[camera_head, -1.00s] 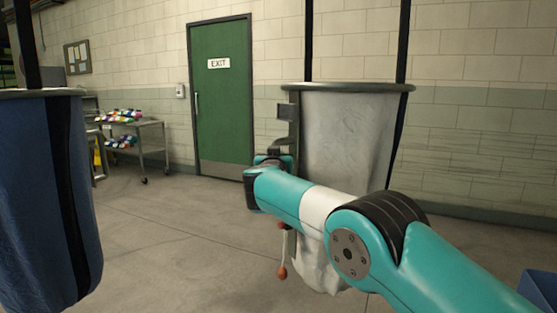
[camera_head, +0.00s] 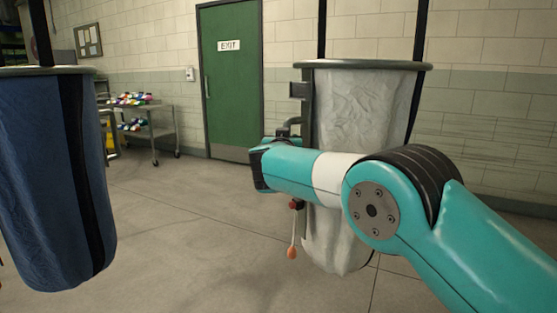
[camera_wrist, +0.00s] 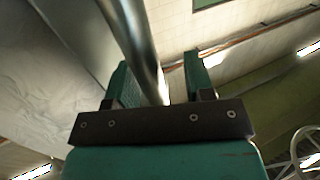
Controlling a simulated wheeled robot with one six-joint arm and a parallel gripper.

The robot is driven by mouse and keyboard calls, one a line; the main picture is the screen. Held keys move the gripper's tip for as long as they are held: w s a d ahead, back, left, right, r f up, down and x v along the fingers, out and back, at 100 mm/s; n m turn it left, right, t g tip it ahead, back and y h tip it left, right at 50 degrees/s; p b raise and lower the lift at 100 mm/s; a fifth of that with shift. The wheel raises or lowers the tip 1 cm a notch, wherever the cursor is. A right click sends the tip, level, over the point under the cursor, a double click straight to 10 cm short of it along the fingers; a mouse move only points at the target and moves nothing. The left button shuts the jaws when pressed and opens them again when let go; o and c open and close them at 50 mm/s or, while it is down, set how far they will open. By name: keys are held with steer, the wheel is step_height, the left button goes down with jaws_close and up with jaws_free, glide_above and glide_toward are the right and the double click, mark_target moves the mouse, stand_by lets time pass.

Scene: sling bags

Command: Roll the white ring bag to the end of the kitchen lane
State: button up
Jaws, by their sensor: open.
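The white ring bag (camera_head: 362,110) hangs by black straps from above, with a grey ring at its mouth. A grey upright bar (camera_head: 307,115) runs down its left side, and a cord with an orange-red ball hangs below. My arm crosses in front of the bag and hides part of it. In the wrist view my gripper (camera_wrist: 160,82) is open, with its two teal fingers on either side of the shiny bar (camera_wrist: 138,40). Whether a finger touches the bar I cannot tell. The white bag's cloth (camera_wrist: 55,75) fills the left of that view.
A blue bag (camera_head: 35,180) with a black stripe hangs at the left. A cart (camera_head: 150,131) with colourful items stands by the back wall, left of a green exit door (camera_head: 230,85). The floor (camera_head: 195,225) between the two bags is clear.

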steer(key=s+b, duration=0.3)
steer(key=s, duration=1.1)
steer(key=shift+s+a, duration=0.15)
steer(key=shift+s, duration=0.25)
